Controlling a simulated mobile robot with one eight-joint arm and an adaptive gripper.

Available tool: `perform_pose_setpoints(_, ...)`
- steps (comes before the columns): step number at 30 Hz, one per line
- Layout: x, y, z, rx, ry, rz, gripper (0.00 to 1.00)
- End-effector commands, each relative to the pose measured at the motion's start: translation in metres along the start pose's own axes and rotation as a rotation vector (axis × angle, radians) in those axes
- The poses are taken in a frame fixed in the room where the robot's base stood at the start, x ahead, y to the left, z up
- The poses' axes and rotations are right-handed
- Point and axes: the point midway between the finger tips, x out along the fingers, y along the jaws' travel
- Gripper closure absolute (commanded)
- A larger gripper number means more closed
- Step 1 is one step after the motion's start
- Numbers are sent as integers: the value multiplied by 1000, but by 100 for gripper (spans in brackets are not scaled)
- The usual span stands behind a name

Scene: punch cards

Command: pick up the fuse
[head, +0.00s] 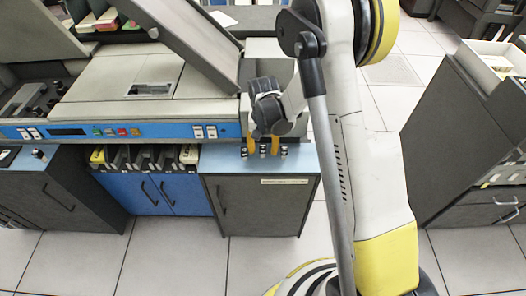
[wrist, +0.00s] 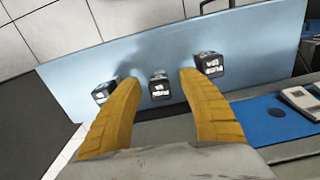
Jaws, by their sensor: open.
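Three small dark blocks with white-marked faces, which look like fuses, stand in a row on the pale blue counter top. In the wrist view they are the left fuse (wrist: 105,91), the middle fuse (wrist: 159,87) and the right fuse (wrist: 209,65). They look alike. My gripper (wrist: 159,77) is open, its yellow fingers pointing down at the counter. The middle fuse shows between the fingertips; I cannot tell whether they touch it. The left finger partly covers the left fuse. In the head view my gripper (head: 263,149) is over the same row, at the counter's front.
The counter top (head: 214,160) sits on a grey cabinet (head: 262,207). A blue machine panel with buttons (head: 122,131) lies to the left, and a slanted grey machine part (head: 185,40) rises behind. A grey cabinet with trays (head: 470,120) stands at right. Tiled floor is clear in front.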

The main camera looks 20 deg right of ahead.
Motion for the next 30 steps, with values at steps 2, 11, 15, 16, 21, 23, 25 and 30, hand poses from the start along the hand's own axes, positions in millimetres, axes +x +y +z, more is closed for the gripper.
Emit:
perform_pose_setpoints(2, 0, 0, 0, 0, 0, 0, 62)
perform_pose_setpoints(11, -1, 0, 0, 0, 0, 0, 100)
perform_pose_setpoints(15, 0, 0, 0, 0, 0, 0, 100)
perform_pose_setpoints(16, -1, 0, 0, 0, 0, 0, 100)
perform_pose_setpoints(21, -8, 0, 0, 0, 0, 0, 100)
perform_pose_setpoints(23, -14, 0, 0, 0, 0, 0, 100)
perform_pose_setpoints(25, -24, 0, 0, 0, 0, 0, 100)
perform_pose_setpoints(30, -53, 14, 3, 4, 0, 0, 100)
